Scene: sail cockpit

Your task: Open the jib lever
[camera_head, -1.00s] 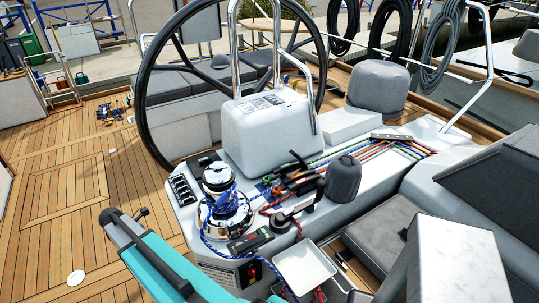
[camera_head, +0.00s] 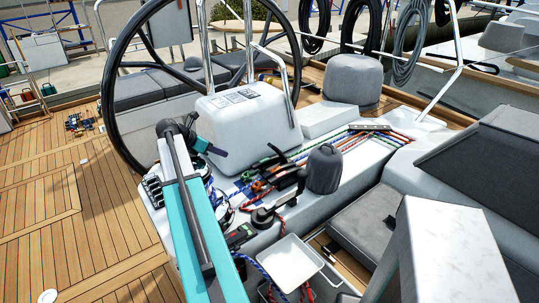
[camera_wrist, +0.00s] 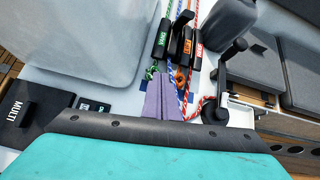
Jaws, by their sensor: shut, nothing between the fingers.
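A row of black clutch levers (camera_head: 275,178) sits on the white console with coloured ropes running through it. In the wrist view, these levers carry a green label (camera_wrist: 164,38), an orange label (camera_wrist: 187,46) and a red label (camera_wrist: 198,46). The small lettering is too blurred to tell surely which is jib. One black lever (camera_head: 277,152) sticks up above the others. My gripper (camera_head: 220,152) is shut and empty, in the air left of the levers. In the wrist view its purple fingers (camera_wrist: 165,85) point toward the levers and hide part of the ropes.
A covered winch (camera_head: 324,170) stands right of the levers and a black winch handle (camera_head: 268,214) in front. The steering wheel (camera_head: 112,110) and the white pedestal (camera_head: 240,120) are behind. A white tray (camera_head: 291,263) lies in front.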

